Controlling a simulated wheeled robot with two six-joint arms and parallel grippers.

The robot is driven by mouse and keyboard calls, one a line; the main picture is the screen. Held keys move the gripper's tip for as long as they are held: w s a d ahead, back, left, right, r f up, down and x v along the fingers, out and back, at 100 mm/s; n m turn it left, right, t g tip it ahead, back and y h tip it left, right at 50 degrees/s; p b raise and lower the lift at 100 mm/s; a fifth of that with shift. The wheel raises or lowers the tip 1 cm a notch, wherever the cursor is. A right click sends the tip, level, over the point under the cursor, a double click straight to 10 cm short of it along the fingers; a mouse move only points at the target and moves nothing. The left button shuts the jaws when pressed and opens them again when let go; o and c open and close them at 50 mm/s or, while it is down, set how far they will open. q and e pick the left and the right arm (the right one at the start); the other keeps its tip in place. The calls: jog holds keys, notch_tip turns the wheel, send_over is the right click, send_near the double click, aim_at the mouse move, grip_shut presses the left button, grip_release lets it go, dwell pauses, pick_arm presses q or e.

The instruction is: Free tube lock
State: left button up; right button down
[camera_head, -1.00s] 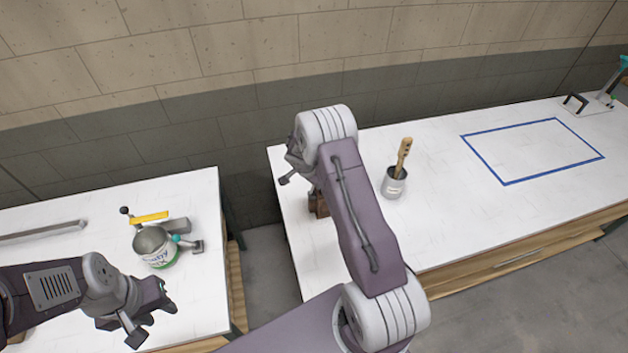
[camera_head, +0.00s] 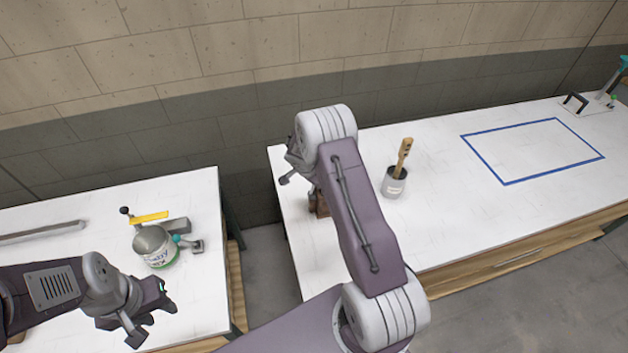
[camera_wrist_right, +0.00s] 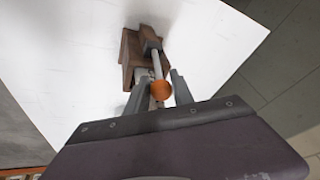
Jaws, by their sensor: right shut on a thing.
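In the right wrist view, a brown block (camera_wrist_right: 130,48) with a grey metal fitting (camera_wrist_right: 150,46) stands on the white table. A thin pale rod (camera_wrist_right: 157,65) runs from the fitting to an orange round knob (camera_wrist_right: 161,91). My right gripper (camera_wrist_right: 160,95) has its fingers on either side of the knob and is shut on it. In the head view, only a bit of the brown block (camera_head: 319,203) shows beside my right arm, which hides the right fingers. My left gripper (camera_head: 155,316) is open and empty above the left table, in front of the can.
On the left table (camera_head: 60,215) stands a can (camera_head: 160,254) in a holder with a yellow bar (camera_head: 149,216); a grey rail (camera_head: 45,234) lies at left. The right table has a cup with a brush (camera_head: 394,183) and a blue taped rectangle (camera_head: 530,150). A gap separates the tables.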

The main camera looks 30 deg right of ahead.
jog(key=shift+w+d+r, duration=0.1)
jog(key=shift+w+r, duration=0.05)
dwell(0.3)
jog(key=w+a+f+n+g+h+b, duration=0.1)
jog(key=a+h+b, duration=0.6)
jog(key=b, duration=1.8)
jog(key=shift+f+n+h+b, duration=0.35)
jog(key=shift+f+n+h, duration=0.2)
jog(key=shift+h, duration=0.65)
jog(key=shift+w, duration=0.1)
jog(key=c, duration=1.5)
grip_release()
jog(key=shift+o, duration=0.2)
jog(key=shift+a, duration=0.15)
